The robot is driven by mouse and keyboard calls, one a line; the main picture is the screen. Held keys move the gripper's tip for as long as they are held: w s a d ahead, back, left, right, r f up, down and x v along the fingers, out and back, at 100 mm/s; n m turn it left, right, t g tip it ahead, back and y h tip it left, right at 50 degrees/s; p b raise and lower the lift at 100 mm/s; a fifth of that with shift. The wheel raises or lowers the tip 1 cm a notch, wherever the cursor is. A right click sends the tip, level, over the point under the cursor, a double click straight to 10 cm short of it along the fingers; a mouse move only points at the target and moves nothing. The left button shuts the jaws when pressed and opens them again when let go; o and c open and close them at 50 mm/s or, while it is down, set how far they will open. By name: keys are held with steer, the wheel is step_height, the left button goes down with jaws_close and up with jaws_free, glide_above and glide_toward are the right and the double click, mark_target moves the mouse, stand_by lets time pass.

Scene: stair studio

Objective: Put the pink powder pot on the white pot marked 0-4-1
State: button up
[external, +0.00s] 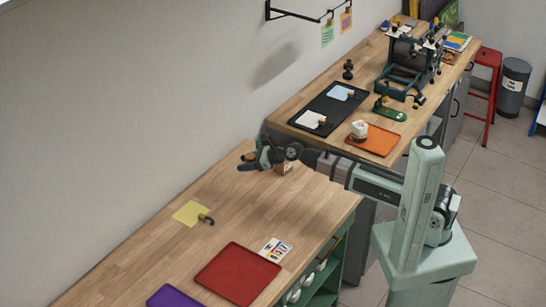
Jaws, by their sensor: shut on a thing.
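My gripper (249,161) is over the far end of the lower wooden bench, near the wall, with its fingers pointing left. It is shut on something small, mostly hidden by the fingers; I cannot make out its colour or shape. No pink powder pot can be clearly told apart in this view. A small white pot (359,128) stands on the orange tray (380,142) on the upper bench, right of my gripper. Its marking is too small to read.
A black tray (329,108) with white and pale blue cards, a green-based tool (389,112) and a drum machine (408,68) stand on the upper bench. The lower bench (150,255) holds a yellow sheet (187,213), red tray (237,274) and purple tray (175,297).

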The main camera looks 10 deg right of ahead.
steer(key=w+d+r+m+t+h, duration=0.2)
steer(key=w+d+r+m+t, duration=0.1)
steer(key=w+d, duration=1.05)
steer(key=w+d+r+m+t+h, duration=0.2)
steer(key=w+d+m+t, duration=0.1)
steer(key=w+d, duration=1.05)
steer(key=w+d+r+m+t+h, duration=0.1)
steer(key=w+d+r+m+h, duration=0.15)
steer(key=d, duration=1.35)
steer(key=w+d+r+m+h, duration=0.1)
steer(key=w+d+r, duration=0.15)
steer(key=d, duration=1.35)
steer(key=n+g+y, duration=0.8)
steer(key=n, duration=0.2)
glide_above(356, 124)
steer(key=shift+d+f, duration=0.1)
steer(key=shift+f, duration=4.55)
steer(key=shift+f, duration=0.15)
steer(key=o, duration=1.1)
